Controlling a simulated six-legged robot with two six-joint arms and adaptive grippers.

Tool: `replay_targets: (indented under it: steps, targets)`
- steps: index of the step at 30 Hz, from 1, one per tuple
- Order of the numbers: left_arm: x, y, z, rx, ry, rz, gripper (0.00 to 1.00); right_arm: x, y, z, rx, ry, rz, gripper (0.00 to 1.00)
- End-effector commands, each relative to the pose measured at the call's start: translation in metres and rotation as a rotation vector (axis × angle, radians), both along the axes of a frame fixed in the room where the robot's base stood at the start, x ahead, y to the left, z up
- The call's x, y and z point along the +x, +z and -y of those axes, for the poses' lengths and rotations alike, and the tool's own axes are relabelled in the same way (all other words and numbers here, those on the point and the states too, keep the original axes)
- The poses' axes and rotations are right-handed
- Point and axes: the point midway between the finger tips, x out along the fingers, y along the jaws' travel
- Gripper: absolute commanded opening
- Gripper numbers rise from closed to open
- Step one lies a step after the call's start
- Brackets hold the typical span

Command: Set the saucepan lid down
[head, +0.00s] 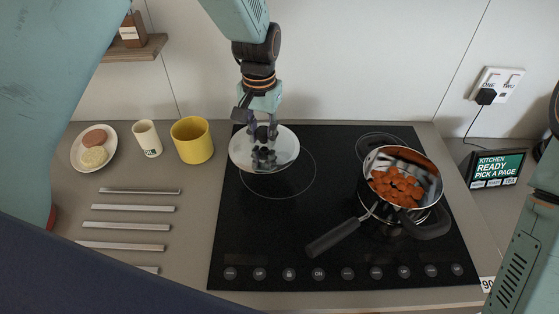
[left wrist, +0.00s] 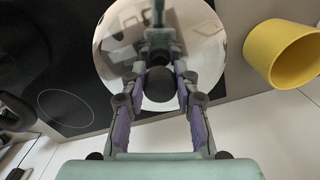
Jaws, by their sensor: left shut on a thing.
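The saucepan lid (head: 240,150) is a round, shiny disc with a dark knob (left wrist: 160,84). My left gripper (head: 265,134) is shut on the knob from above, with its fingers on either side of it in the left wrist view. The lid is over the back left of the black hob, overlapping the ring there. I cannot tell whether it touches the glass. The saucepan (head: 368,165) is on the right of the hob, with orange pieces (head: 397,187) inside and a dark handle pointing front left. My right gripper is not in view; part of my right arm shows at the right edge.
The black hob (head: 300,225) has free glass at front left. A yellow mug (head: 192,140), a white cup (head: 147,139) and a plate (head: 77,161) stand left of it. Several metal bars (head: 125,226) lie nearby. A screen (head: 495,168) stands at right.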

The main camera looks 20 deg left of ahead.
Motion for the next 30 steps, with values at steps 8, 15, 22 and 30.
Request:
replay_targets:
  steps: [8,15,22,30]
  targets:
    - [-0.006,-0.033,0.001,0.0,-0.001,-0.004,0.0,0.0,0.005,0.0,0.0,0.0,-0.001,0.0]
    - [-0.006,-0.059,0.001,0.0,0.0,-0.002,0.0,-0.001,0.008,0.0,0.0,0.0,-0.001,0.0]
    - [-0.005,-0.091,0.001,0.0,0.0,-0.002,0.0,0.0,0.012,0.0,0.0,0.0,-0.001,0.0]
    - [-0.002,-0.1,0.001,0.0,0.0,0.001,0.0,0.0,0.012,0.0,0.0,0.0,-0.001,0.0]
